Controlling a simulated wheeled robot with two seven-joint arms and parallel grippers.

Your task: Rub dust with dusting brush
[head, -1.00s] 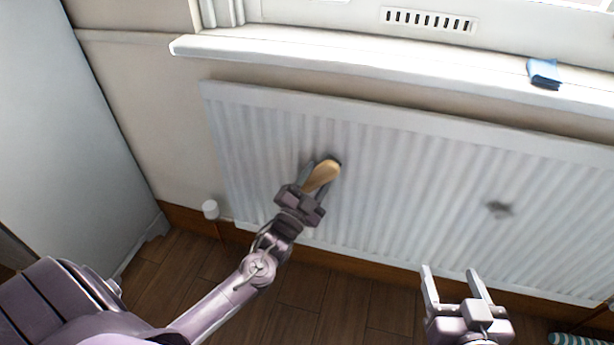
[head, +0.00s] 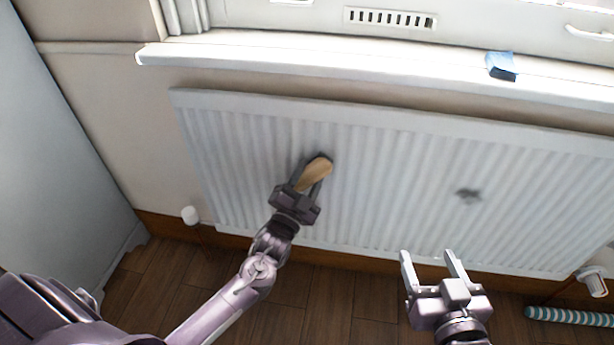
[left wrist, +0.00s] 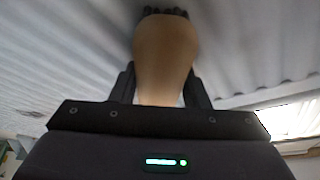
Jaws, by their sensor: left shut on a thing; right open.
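The dusting brush (head: 315,173) has a tan wooden handle and dark bristles. My left gripper (head: 309,182) is shut on its handle, with the bristle end at the radiator's ribbed front. In the left wrist view the brush (left wrist: 166,55) points up between the fingers, its dark bristles at or very near the ribs; contact is hard to tell. A dark grey dust patch (head: 468,195) marks the radiator (head: 390,180) to the right of the brush. A fainter dark smudge shows around the brush head. My right gripper (head: 431,262) is open and empty, low in front of the radiator.
A white window sill (head: 330,62) juts out above the radiator, with a blue item (head: 501,66) on it. A white valve (head: 190,215) is at the lower left and another (head: 592,281) at the lower right. A striped roll (head: 570,317) lies on the wooden floor.

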